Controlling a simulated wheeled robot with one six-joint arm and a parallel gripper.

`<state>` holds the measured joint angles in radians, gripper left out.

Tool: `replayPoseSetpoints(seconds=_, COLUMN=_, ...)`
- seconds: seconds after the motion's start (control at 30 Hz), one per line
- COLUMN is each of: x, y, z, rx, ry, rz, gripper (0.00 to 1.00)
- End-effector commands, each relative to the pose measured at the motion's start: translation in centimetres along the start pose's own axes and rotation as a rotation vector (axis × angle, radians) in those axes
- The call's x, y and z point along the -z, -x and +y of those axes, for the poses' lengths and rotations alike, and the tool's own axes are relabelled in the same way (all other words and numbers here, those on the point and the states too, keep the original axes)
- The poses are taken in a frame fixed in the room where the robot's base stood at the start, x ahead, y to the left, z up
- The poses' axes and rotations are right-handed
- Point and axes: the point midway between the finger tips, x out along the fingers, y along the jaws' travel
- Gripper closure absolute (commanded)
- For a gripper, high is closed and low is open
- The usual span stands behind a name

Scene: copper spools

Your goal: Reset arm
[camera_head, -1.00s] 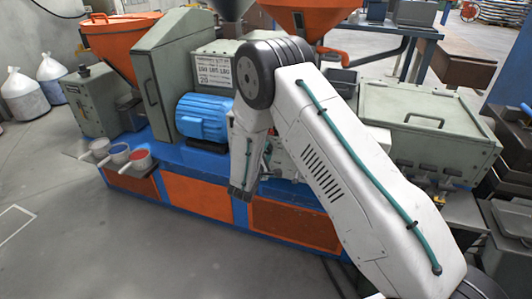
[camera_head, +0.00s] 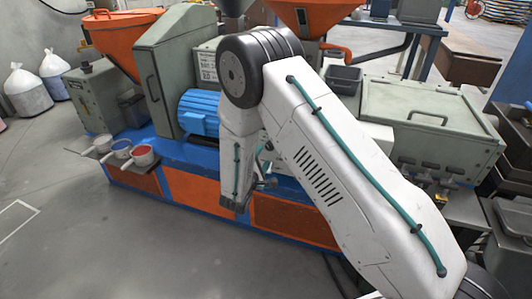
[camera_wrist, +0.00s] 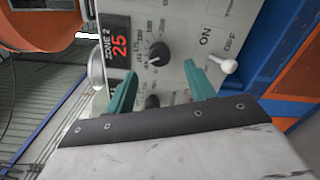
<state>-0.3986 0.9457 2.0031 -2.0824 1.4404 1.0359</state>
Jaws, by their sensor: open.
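My arm (camera_head: 350,165) is raised and bent at the elbow in the head view, with its far link (camera_head: 238,165) hanging down in front of the blue and orange machine. In the wrist view my gripper (camera_wrist: 160,82) is open, with two teal fingers apart and nothing held between them. Behind the fingers is a grey control panel (camera_wrist: 180,25) with a lit red display (camera_wrist: 119,44) reading 25, dark knobs (camera_wrist: 159,54) and a white toggle lever (camera_wrist: 223,63) beside the word ON. I cannot tell whether the fingers touch the panel.
The machine has an orange hopper (camera_head: 122,40), a blue motor (camera_head: 199,112) and a tall grey cabinet (camera_head: 172,75). Small cups (camera_head: 122,149) stand on a side shelf at left. A grey lidded box (camera_head: 415,105) is at right. The floor (camera_head: 110,240) at front left is clear.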

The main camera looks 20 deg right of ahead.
Motion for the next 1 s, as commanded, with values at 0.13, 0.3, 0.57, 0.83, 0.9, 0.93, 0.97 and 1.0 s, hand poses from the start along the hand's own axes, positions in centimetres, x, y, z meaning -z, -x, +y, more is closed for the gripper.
replayPoseSetpoints(seconds=0.13, x=0.1, y=1.3, z=0.0, rx=-0.001, ry=0.000, rz=0.001, gripper=0.46)
replayPoseSetpoints(seconds=0.3, x=0.0, y=1.5, z=0.0, rx=-0.001, ry=0.000, rz=0.000, gripper=0.46)
replayPoseSetpoints(seconds=0.57, x=0.0, y=1.4, z=0.0, rx=-0.001, ry=0.000, rz=0.000, gripper=0.46)
replayPoseSetpoints(seconds=0.83, x=-2.4, y=1.9, z=-2.2, rx=0.096, ry=0.162, rz=-0.086, gripper=0.46)
replayPoseSetpoints(seconds=0.9, x=-4.6, y=2.5, z=-3.1, rx=0.167, ry=0.218, rz=-0.153, gripper=0.46)
replayPoseSetpoints(seconds=0.93, x=-5.6, y=2.8, z=-3.1, rx=0.200, ry=0.235, rz=-0.184, gripper=0.46)
replayPoseSetpoints(seconds=0.97, x=-6.8, y=3.1, z=-3.0, rx=0.234, ry=0.248, rz=-0.217, gripper=0.46)
replayPoseSetpoints(seconds=1.0, x=-8.3, y=3.4, z=-2.7, rx=0.280, ry=0.261, rz=-0.261, gripper=0.46)
